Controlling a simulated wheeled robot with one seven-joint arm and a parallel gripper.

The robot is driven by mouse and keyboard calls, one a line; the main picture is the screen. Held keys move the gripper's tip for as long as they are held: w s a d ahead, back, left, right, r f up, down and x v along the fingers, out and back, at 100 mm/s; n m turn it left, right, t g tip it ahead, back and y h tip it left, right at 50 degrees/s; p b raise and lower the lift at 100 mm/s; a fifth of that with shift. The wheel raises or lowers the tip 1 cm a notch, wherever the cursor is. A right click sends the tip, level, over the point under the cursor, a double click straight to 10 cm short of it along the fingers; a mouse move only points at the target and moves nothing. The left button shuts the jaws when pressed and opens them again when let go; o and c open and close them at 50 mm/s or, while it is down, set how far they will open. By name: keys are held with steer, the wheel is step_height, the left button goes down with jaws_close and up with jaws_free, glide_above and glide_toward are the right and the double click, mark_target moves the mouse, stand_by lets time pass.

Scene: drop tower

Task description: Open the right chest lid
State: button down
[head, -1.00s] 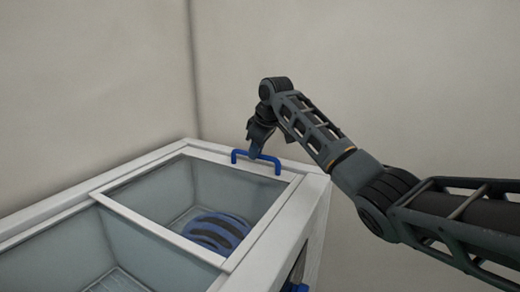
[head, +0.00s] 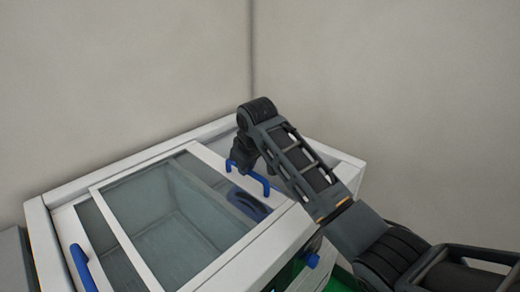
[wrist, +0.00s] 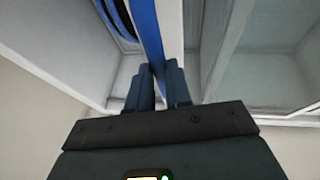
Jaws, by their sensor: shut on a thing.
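The chest (head: 40,235) is a white-framed box with sliding glass lids. The right lid (head: 200,150) has a blue bar handle (head: 262,184) on its right-hand frame. My gripper (head: 238,166) is at this handle from above, shut on it. In the wrist view my gripper (wrist: 157,70) has its fingers on either side of the blue handle (wrist: 148,35). The right lid appears slid left, with a gap between its frame and the chest's right end. My arm hides part of that gap. A blue striped object (head: 245,204) lies inside, partly hidden by the lid frame.
A second blue handle (head: 82,268) is on the left lid. Plain walls stand close behind. A grey surface (head: 12,262) lies at the far left.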

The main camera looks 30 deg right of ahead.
steer(key=shift+s+a, duration=0.2)
steer(key=shift+a, duration=0.3)
steer(key=c, duration=1.1)
jaws_free()
steer(key=shift+o, duration=0.2)
steer(key=v, duration=0.7)
steer(key=shift+r, duration=0.4)
steer(key=shift+s, duration=0.1)
